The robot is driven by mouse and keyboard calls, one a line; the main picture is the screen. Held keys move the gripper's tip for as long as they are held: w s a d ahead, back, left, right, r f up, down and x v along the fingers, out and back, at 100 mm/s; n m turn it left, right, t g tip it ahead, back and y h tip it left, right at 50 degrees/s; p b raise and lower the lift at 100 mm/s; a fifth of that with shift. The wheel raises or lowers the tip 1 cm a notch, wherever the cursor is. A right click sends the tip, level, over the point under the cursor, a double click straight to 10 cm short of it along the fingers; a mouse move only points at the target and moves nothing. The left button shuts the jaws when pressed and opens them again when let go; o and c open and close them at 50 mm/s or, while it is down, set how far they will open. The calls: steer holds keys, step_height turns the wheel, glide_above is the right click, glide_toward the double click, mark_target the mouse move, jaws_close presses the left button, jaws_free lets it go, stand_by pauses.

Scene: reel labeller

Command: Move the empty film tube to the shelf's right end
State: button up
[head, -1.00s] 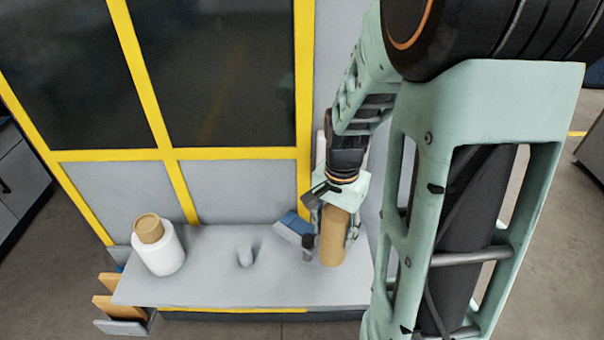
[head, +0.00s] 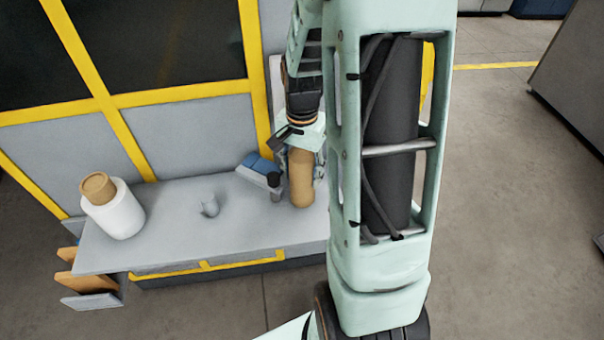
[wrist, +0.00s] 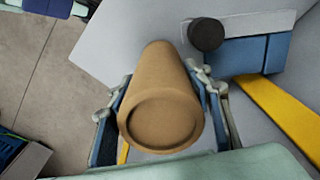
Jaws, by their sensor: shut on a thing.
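The empty film tube (head: 301,178) is a plain brown cardboard cylinder near the right end of the grey shelf (head: 165,237). My gripper (head: 300,160) is shut on it from above and behind, and the tube stands roughly upright in the head view. In the wrist view the tube (wrist: 160,100) lies between the two fingers, with its round end facing the camera. Whether its far end touches the shelf cannot be told. My arm hides part of the shelf's right end in the head view.
A white film roll (head: 118,212) on a brown core stands at the shelf's left. A small grey peg (head: 209,205) rises mid-shelf. A blue and grey device with a dark knob (head: 262,172) sits just left of the tube. Yellow-framed dark panels stand behind.

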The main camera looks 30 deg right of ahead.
steer(key=shift+f, duration=0.15)
steer(key=o, duration=1.3)
step_height(320, 180, up, 12)
steer(key=shift+r+p, duration=0.2)
steer(key=shift+p, duration=0.2)
